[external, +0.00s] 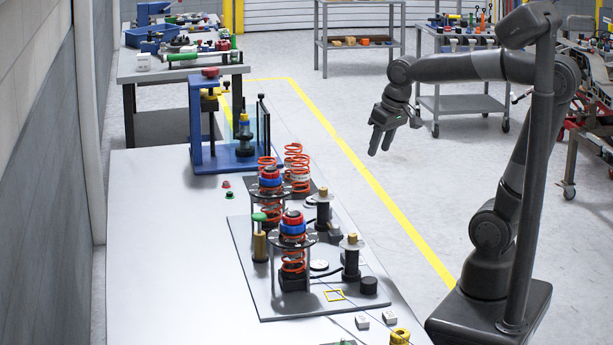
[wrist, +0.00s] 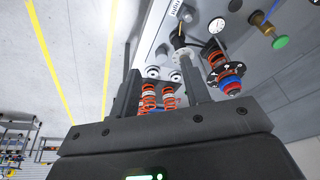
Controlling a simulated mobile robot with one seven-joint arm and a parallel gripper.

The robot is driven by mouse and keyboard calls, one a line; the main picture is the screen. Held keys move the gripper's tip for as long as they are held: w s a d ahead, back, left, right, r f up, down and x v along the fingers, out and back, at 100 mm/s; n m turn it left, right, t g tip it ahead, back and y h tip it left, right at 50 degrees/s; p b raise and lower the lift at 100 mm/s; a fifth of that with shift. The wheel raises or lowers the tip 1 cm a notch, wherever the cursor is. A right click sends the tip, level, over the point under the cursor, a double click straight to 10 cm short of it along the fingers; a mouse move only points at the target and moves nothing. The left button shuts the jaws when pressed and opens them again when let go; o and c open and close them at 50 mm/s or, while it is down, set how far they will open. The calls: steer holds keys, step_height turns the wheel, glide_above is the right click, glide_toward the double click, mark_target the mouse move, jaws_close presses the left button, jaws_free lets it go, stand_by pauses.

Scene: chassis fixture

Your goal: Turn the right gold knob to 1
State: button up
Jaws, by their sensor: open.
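Two black posts with gold-coloured tops stand on the right side of the fixture plate in the external view: a nearer gold knob (external: 351,241) and a farther gold knob (external: 322,196). I cannot read any numbers or pointer on them. A gold cylinder with a green cap (external: 260,240) stands at the plate's left. My gripper (external: 381,143) is open and empty, in the air right of the table, apart from the knobs. In the wrist view its two fingers (wrist: 160,90) point toward the fixture, which appears tilted. A gold-toned part (wrist: 257,18) shows near the top there.
Orange coil springs with red and blue caps (external: 293,225) stand upright on the grey plate (external: 270,300). A blue press frame (external: 225,160) stands behind them. A black round knob (external: 368,285) sits at the plate's right. The table's left side (external: 160,250) is clear.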

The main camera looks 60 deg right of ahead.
mark_target(323, 188)
steer(key=w+a+f+m+g, duration=0.2)
steer(key=w+m+g, duration=0.1)
steer(key=w, duration=1.2)
steer(key=f, duration=1.1)
steer(key=shift+w+a+f, duration=0.1)
steer(key=shift+a+f, duration=0.05)
steer(key=shift+a, duration=0.05)
steer(key=shift+c, duration=0.2)
jaws_close()
